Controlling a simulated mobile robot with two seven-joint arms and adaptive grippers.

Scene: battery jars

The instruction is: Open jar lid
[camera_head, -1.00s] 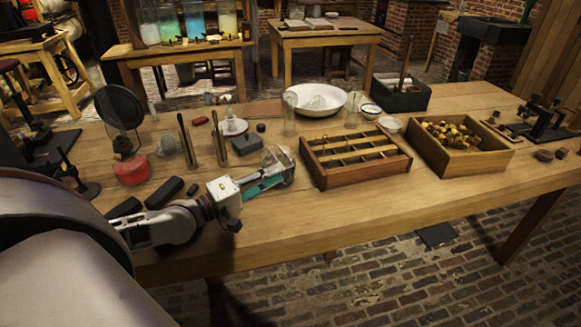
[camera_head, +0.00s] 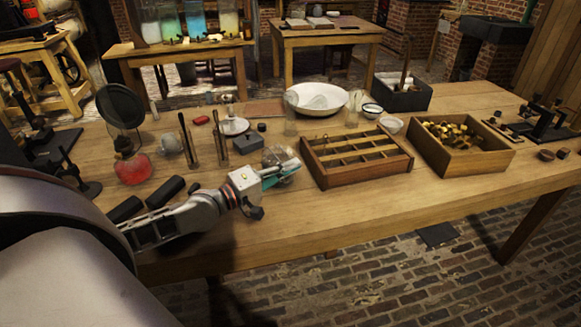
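A clear glass jar (camera_head: 276,155) is on the wooden table, just left of the divided wooden tray. My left gripper (camera_head: 284,174), with teal finger pads, is at the near side of this jar and overlaps it in the picture. The fingers hide part of the jar, so I cannot tell whether they touch it or how far apart they are. I cannot make out a separate lid on the jar. My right gripper is not in view.
The divided wooden tray (camera_head: 316,174) is close to the right of my gripper. A crate (camera_head: 465,164) of brass-coloured parts stands further right. A white basin (camera_head: 318,110) and a grey box (camera_head: 247,144) are behind. Dark cylinders (camera_head: 165,192) lie left. The front table strip is clear.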

